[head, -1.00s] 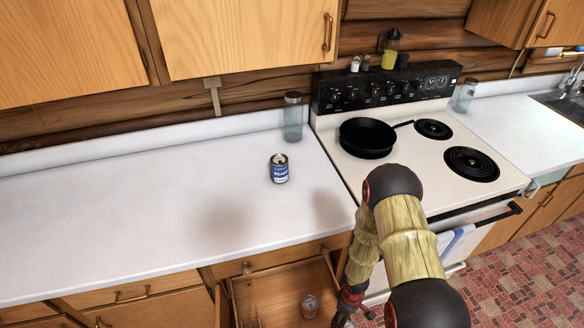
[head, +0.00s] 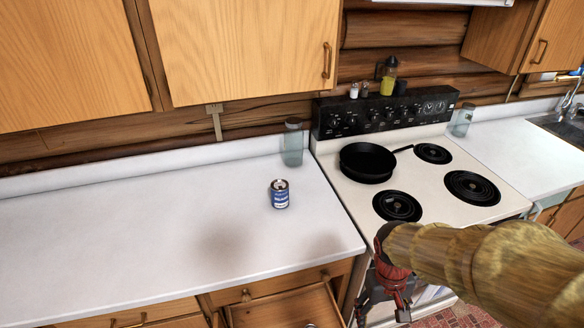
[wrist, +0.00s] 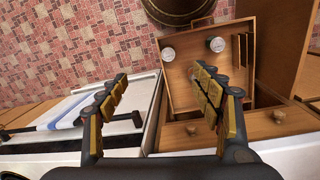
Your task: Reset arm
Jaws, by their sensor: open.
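My gripper (head: 384,300) hangs at the front of the stove, low in the head view, with my arm reaching in from the right. In the wrist view my gripper (wrist: 165,100) shows its two padded fingers spread wide with nothing between them. Beyond the fingers is an open wooden drawer (wrist: 190,95) with two can-like items in it, one at the left (wrist: 169,54) and one at the right (wrist: 216,45). The drawer also shows below the counter in the head view (head: 285,308), mostly cut off by the bottom edge.
A blue-labelled can (head: 279,195) stands on the white counter (head: 130,220), with a glass jar (head: 292,145) behind it. A black pan (head: 366,163) sits on the stove (head: 440,202). Another jar (head: 462,120) stands right of the stove. The left counter is mostly clear.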

